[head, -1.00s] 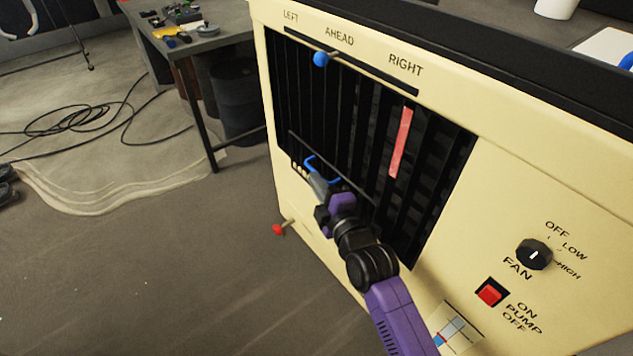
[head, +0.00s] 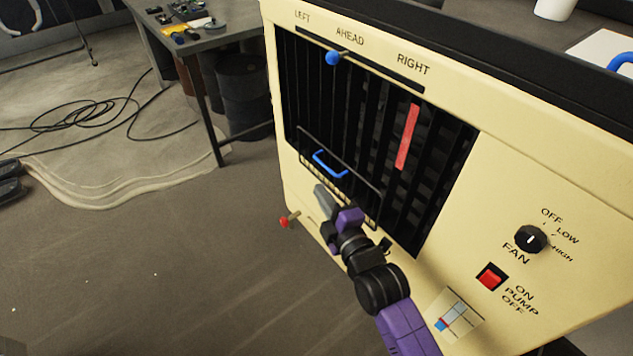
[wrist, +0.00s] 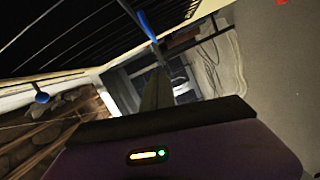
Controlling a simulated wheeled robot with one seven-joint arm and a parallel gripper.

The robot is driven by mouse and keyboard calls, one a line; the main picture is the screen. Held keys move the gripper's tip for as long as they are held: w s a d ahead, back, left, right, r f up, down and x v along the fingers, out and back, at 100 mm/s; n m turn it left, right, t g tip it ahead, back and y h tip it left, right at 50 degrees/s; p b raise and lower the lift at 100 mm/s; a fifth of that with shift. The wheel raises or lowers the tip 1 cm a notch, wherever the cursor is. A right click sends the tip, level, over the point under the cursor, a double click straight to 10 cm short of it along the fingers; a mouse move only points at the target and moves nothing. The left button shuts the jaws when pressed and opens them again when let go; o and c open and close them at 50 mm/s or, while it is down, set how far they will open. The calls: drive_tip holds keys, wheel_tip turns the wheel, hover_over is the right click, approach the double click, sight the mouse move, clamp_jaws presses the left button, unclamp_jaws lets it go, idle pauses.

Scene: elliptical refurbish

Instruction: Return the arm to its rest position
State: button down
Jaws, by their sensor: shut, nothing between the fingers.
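My purple and black arm reaches up from the bottom of the head view. My gripper (head: 323,196) is shut and empty, in front of the lower left of the cream cooler's (head: 520,190) louvre grille. The blue handle (head: 330,164) on the dark wire frame is just above the fingertips, apart from them in the head view. In the wrist view, my gripper (wrist: 157,88) points towards the blue handle (wrist: 147,25), which lies just beyond the tips. A blue knob (wrist: 42,98) also shows at the left of the wrist view.
A red-tipped lever (head: 284,222) sticks out left of my gripper. The fan dial (head: 530,239), red pump switch (head: 491,277) and blue slider knob (head: 333,58) are on the panel. A workbench (head: 200,35) stands back left. The floor at left is open, with cables (head: 90,115) farther back.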

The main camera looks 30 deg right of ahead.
drive_tip(key=shift+s+a+r+p, duration=0.1)
drive_tip(key=shift+s+p, duration=0.2)
drive_tip(key=shift+s, duration=2)
drive_tip(key=s+a+r+m+g+y, duration=0.15)
drive_tip(key=s+m, duration=0.65)
drive_tip(key=s, duration=1)
drive_tip(key=s+a+r+m+g+h, duration=0.2)
drive_tip(key=s+m, duration=0.5)
drive_tip(key=s, duration=1.1)
wheel_tip(320, 180, up, 19)
drive_tip(key=y+p, duration=0.1)
drive_tip(key=p, duration=1.7)
drive_tip(key=shift+w+t, duration=0.25)
drive_tip(key=shift+t, duration=0.2)
drive_tip(key=shift+y, duration=0.25)
